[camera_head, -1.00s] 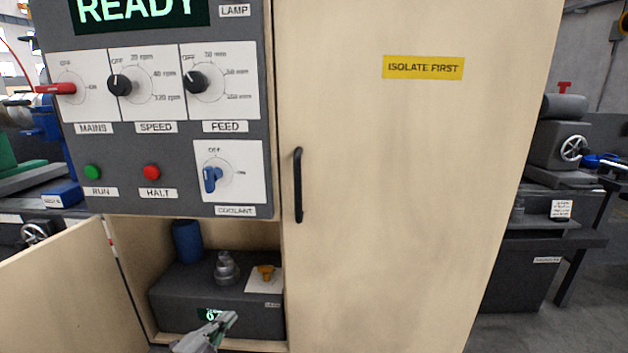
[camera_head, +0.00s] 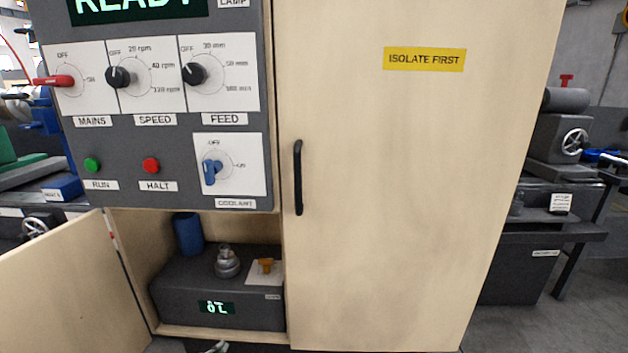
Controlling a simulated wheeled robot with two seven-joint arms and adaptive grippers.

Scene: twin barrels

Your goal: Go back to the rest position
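Only a small tip of one of my grippers (camera_head: 219,347) shows at the bottom edge of the head view, below the open lower compartment. Most of it is cut off, so I cannot tell whether it is open or shut, and the arm behind it is hidden. It looks apart from the cabinet. No other gripper is in view. The control panel (camera_head: 120,195) above the compartment carries a red mains lever, speed and feed knobs, green and red buttons and a blue coolant switch (camera_head: 211,172).
The lower left cabinet door (camera_head: 70,285) stands open. Inside are a dark box (camera_head: 175,290) with a lit display, a metal fitting (camera_head: 227,262), an orange knob (camera_head: 266,265) and a blue cylinder (camera_head: 188,233). The tall right door (camera_head: 390,200) is shut. Workbenches stand on both sides.

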